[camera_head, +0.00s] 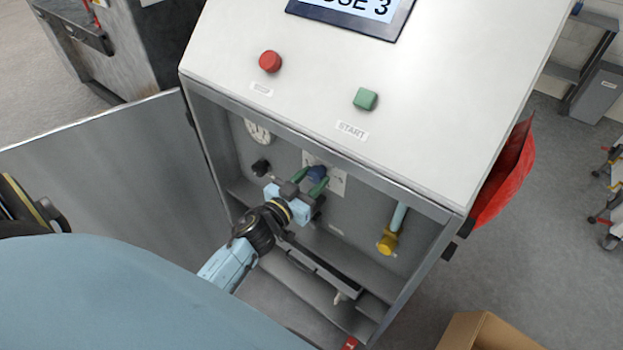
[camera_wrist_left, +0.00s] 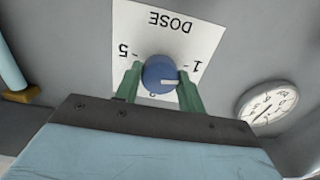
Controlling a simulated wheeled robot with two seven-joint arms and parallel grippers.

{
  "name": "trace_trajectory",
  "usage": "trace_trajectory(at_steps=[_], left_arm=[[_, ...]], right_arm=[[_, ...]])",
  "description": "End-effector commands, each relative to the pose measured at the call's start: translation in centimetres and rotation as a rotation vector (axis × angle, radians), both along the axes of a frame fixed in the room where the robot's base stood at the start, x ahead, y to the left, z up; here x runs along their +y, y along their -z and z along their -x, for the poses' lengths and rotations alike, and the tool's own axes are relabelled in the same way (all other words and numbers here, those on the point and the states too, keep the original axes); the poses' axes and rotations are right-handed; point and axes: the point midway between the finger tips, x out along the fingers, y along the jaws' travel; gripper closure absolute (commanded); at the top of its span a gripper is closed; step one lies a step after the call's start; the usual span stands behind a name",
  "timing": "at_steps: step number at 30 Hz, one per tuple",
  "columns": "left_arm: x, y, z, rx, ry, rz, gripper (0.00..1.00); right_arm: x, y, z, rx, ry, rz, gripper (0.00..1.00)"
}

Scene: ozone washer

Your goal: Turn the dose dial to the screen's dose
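The screen (camera_head: 355,8) is cut off at the top; its readable part ends in "OSE 3". The blue dose dial (camera_head: 317,173) sits on a white plate inside the open cabinet. In the left wrist view, the dial (camera_wrist_left: 159,74) appears upside down. Its white mark points right and slightly down, between the 1 and the partly hidden bottom mark, toward the right finger. The 5 is at the left. My left gripper (camera_head: 309,182) has its green fingers on opposite sides of the dial, with no clear gap seen. My right gripper is not in view.
A red button (camera_head: 270,61) and green START button (camera_head: 365,99) are on the sloped top. Inside the cabinet are a round gauge (camera_head: 258,131), a black knob (camera_head: 261,167) and a yellow-ended pipe (camera_head: 388,242). The open door (camera_head: 120,170) stands left. A cardboard box (camera_head: 485,332) is lower right.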

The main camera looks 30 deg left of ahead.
Motion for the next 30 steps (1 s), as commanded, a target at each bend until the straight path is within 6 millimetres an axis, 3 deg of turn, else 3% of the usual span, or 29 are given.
trace_trajectory(at_steps=[4, 14, 30], left_arm=[[-0.04, 0.01, 0.02, 0.0, 0.001, 0.0, 0.83], [-0.04, -0.01, 0.02, -0.005, 0.001, -0.053, 0.83], [-0.03, -0.05, 0.0, -0.04, 0.002, -0.487, 0.83]], right_arm=[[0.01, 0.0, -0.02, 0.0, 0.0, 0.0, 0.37], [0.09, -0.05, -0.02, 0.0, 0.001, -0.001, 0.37], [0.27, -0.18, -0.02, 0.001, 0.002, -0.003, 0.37]])
